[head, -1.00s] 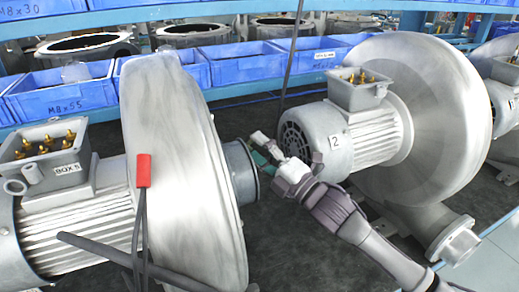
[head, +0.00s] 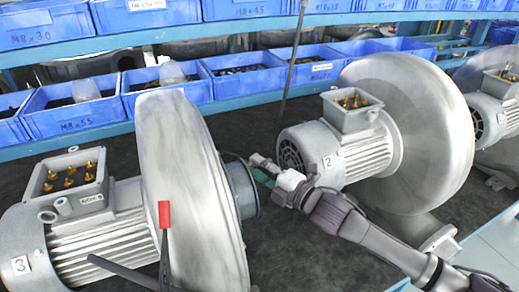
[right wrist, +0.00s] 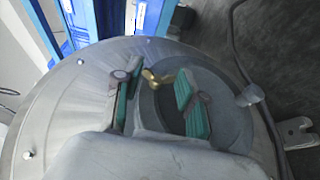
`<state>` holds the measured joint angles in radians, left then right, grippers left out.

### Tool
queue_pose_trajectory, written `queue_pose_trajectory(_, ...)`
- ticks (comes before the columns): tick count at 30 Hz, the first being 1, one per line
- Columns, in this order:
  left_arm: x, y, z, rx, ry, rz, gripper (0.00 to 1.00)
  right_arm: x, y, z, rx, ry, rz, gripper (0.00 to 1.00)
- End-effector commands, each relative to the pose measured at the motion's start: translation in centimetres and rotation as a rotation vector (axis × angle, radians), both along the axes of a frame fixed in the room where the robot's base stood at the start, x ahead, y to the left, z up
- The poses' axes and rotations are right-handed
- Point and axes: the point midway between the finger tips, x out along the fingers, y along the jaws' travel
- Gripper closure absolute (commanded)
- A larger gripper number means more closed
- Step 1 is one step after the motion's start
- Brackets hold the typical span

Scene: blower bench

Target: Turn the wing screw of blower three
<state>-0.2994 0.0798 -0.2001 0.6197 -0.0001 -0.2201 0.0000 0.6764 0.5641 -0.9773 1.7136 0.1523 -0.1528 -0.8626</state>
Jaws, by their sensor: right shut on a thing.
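Blower three (head: 190,190) is the big grey blower at the left of the head view, with a "3" label on its motor. Its round outlet (head: 240,190) faces right. My right gripper (head: 262,168) reaches in from the lower right to this outlet. In the right wrist view, its teal-padded fingers (right wrist: 158,98) stand on either side of a small brass wing screw (right wrist: 160,78) by a dark round opening. The gripper is shut on the wing screw, though its exact contact is hard to see.
Blower two (head: 415,130) stands to the right, close behind my right arm; another blower (head: 497,105) is partly cut off at the right edge. Blue bins (head: 75,115) line the rack behind. A red-tipped dark object (head: 165,215) shows before blower three. Dark bench surface (head: 290,245) is bare between the blowers.

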Motion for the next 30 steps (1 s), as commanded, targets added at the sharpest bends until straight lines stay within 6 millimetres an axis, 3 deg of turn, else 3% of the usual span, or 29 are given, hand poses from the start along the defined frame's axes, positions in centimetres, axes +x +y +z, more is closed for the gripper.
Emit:
queue_pose_trajectory(1, 0.0, 0.0, 3.1, 0.000, 0.000, 0.000, 0.51, 0.1, -0.1, 1.6, -0.025, 0.040, -0.002, 0.94)
queue_pose_trajectory(10, 0.0, 0.0, 9.3, 0.000, 0.001, 0.000, 0.51, 0.3, -0.1, 1.7, -0.128, 0.284, -0.003, 0.94)
queue_pose_trajectory(16, 0.0, 0.1, 10.4, 0.001, 0.001, 0.000, 0.51, 0.5, 0.0, 1.6, -0.194, 0.447, -0.004, 0.94)
queue_pose_trajectory(30, 0.0, 0.1, 10.0, 0.001, 0.000, 0.000, 0.51, 0.8, 0.3, 1.4, -0.328, 0.795, -0.001, 0.94)
